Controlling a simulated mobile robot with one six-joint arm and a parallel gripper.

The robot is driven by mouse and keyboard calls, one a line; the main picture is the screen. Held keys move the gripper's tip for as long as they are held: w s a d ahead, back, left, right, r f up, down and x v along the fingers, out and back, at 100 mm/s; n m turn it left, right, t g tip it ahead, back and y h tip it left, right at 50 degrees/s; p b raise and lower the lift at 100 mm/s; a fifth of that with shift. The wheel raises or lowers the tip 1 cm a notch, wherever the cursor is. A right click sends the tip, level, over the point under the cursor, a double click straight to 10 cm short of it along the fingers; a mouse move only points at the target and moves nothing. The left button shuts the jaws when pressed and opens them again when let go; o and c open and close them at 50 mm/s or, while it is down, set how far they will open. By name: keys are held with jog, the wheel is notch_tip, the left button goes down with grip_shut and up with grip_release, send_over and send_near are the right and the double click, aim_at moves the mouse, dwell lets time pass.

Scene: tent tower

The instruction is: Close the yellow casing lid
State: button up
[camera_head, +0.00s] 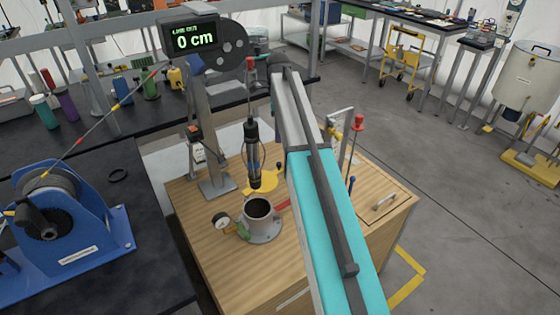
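The casing is a short grey round pipe (260,219) with a flange and an open dark top, standing on the wooden bench top. A yellow flat piece, apparently the casing lid (261,184), shows behind the casing and off its opening. A black and grey cylindrical tool (254,160) hangs upright above the casing, in front of part of the lid. My arm crosses the view from the bottom to the upper middle, right of the casing. My gripper cannot be made out; the arm may hide it.
A pressure gauge (222,221) and green valve (242,231) sit at the casing's left side. A blue cable winch (62,225) stands on the black table at left. Red-topped rods (357,125) stand right of my arm.

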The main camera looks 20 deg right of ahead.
aim_at(279, 163)
jog(key=shift+d+f, duration=0.15)
jog(key=shift+f+p, duration=0.85)
jog(key=shift+f, duration=6)
jog(key=shift+c, duration=0.2)
grip_shut()
